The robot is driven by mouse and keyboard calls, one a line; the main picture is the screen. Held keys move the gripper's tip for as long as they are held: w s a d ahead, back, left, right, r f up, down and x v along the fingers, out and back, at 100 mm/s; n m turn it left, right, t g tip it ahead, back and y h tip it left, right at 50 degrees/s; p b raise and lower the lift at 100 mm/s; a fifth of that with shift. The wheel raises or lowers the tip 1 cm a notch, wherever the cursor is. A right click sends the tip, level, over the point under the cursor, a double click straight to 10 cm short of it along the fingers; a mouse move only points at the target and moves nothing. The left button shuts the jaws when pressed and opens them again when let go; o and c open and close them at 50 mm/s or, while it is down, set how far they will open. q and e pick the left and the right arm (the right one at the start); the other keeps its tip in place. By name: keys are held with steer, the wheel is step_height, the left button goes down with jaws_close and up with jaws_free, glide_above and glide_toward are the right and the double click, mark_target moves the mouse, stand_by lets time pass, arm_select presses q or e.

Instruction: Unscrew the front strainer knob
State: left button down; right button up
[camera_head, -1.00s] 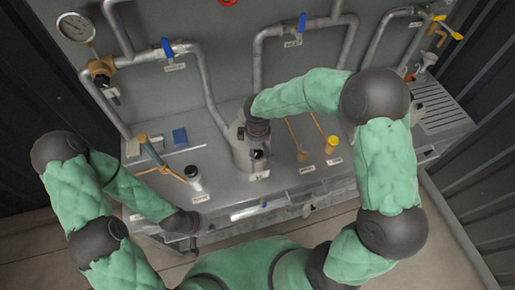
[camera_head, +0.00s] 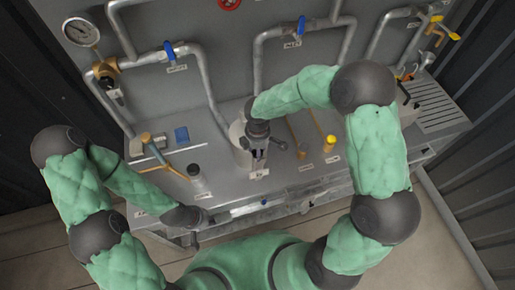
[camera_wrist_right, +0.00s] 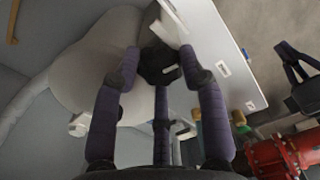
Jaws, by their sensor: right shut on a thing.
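The strainer is a grey cylindrical housing (camera_head: 237,135) in the middle of the bench; it also shows as a pale rounded body in the right wrist view (camera_wrist_right: 85,65). Its black front knob (camera_wrist_right: 158,66) sits between my right gripper's fingers. My right gripper (camera_wrist_right: 165,74) is shut on this knob, with purple-sleeved fingers around it. In the head view the right gripper (camera_head: 259,152) is at the strainer's front, and hides the knob. My left gripper (camera_head: 200,219) is low at the bench's front left edge, away from the strainer; its fingers are too small to read.
A yellow-topped item (camera_head: 330,143) is to the right. Pipes with blue valve handles (camera_head: 169,49) run behind. A drawer-like front (camera_head: 308,197) is below.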

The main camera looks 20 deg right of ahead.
stand_by(0.5)
steer(key=o, duration=1.1)
steer(key=shift+o, duration=0.2)
step_height(320, 180, up, 12)
